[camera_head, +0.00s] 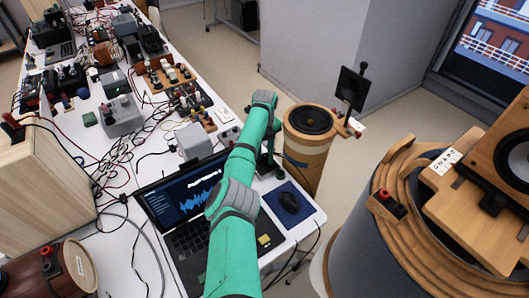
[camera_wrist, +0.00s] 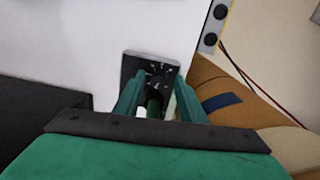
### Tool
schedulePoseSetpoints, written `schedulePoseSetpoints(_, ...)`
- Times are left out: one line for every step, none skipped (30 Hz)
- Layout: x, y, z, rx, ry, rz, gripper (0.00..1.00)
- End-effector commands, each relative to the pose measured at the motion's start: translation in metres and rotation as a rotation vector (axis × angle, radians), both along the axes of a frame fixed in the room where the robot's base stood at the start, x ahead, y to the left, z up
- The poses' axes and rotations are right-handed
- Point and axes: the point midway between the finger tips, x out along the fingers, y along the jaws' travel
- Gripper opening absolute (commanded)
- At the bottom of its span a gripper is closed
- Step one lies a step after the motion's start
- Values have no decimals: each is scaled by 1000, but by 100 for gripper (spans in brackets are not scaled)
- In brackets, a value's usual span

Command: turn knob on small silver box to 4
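The small silver box (camera_head: 193,142) stands on the white table behind the laptop, left of my arm. Its knob and markings are too small to make out. My gripper (camera_head: 269,172) is at the right table edge, to the right of the box and apart from it. In the wrist view my gripper (camera_wrist: 155,103) points down at the white surface, its two teal fingers spread apart. A dark square plate (camera_wrist: 166,66) shows just beyond the fingertips. Something dark and green shows between the fingers; I cannot tell what it is. The silver box is not recognisable in the wrist view.
An open laptop (camera_head: 190,205) and a mouse (camera_head: 289,202) on a blue pad lie at the front. A larger grey box (camera_head: 121,116), cables and several devices crowd the table farther back. A wooden barrel speaker (camera_head: 308,140) stands close to the right of my gripper.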

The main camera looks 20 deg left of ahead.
Motion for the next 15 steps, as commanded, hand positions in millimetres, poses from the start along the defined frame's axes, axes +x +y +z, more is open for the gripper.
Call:
schedulePoseSetpoints(1, 0, 6, 1, -3, 0, 37)
schedulePoseSetpoints(1, 0, 9, 0, -4, 0, 37)
schedulePoseSetpoints(1, 1, 15, 1, -4, 0, 37)
schedulePoseSetpoints(1, 1, 20, 1, -4, -1, 37)
schedulePoseSetpoints(1, 1, 25, 1, -4, -1, 37)
schedulePoseSetpoints(1, 1, 33, 1, -6, -1, 37)
schedulePoseSetpoints(1, 1, 39, 1, -4, -1, 37)
schedulePoseSetpoints(2, 1, 45, 1, -6, -1, 37)
schedulePoseSetpoints(1, 0, 52, 0, -5, 0, 37)
schedulePoseSetpoints(1, 1, 58, 1, -4, 0, 37)
schedulePoseSetpoints(1, 0, 63, 0, -5, 0, 37)
schedulePoseSetpoints(1, 0, 71, 1, -4, 0, 37)
schedulePoseSetpoints(2, 0, 76, 2, -5, 0, 37)
schedulePoseSetpoints(2, 0, 80, 1, -6, 0, 37)
schedulePoseSetpoints(1, 0, 86, 1, -4, 0, 37)
